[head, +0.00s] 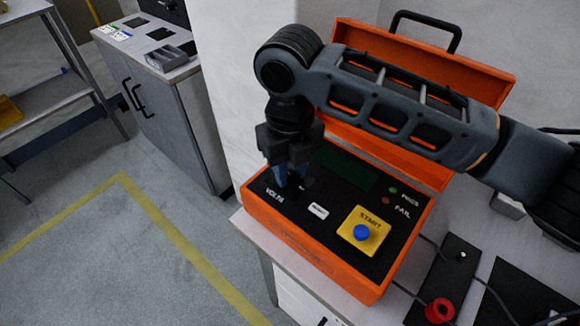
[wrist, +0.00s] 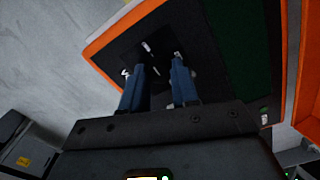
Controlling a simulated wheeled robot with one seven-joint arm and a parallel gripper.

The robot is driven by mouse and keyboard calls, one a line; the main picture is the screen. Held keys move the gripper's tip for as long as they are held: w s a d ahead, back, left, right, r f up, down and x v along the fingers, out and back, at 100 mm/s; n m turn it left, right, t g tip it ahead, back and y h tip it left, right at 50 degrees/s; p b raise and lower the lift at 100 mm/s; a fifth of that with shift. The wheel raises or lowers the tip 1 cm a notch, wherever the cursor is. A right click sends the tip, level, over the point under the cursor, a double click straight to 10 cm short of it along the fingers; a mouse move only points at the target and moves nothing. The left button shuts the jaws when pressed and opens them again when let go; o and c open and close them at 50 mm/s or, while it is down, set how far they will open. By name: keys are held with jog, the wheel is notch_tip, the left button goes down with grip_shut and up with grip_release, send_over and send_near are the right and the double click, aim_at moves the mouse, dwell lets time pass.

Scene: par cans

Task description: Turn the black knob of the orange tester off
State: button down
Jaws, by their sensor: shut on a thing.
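The orange tester (head: 315,262) stands open on a light bench, its lid raised at the back. Its black panel carries the VOLTS label, a yellow START plate with a blue button (head: 362,232), and PASS and FAIL lamps. My gripper (head: 290,182) points down over the panel's left part, by VOLTS. In the wrist view its two blue fingers (wrist: 158,68) stand on either side of the black knob (wrist: 156,70), which shows a short white line. The gripper is shut on the knob. Black on black hides the knob's outline, and its exact setting is hard to read.
A red round part (head: 440,310) and black plates with cables lie on the bench to the right. A grey cabinet (head: 165,110) stands at the back left. The floor with yellow lines is clear at left. The raised lid (head: 345,40) rises behind my arm.

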aim_at(290, 175)
jog(key=c, duration=0.8)
grip_release()
jog(key=shift+c, duration=0.2)
notch_tip(290, 175, up, 8)
jog(key=shift+f, duration=0.15)
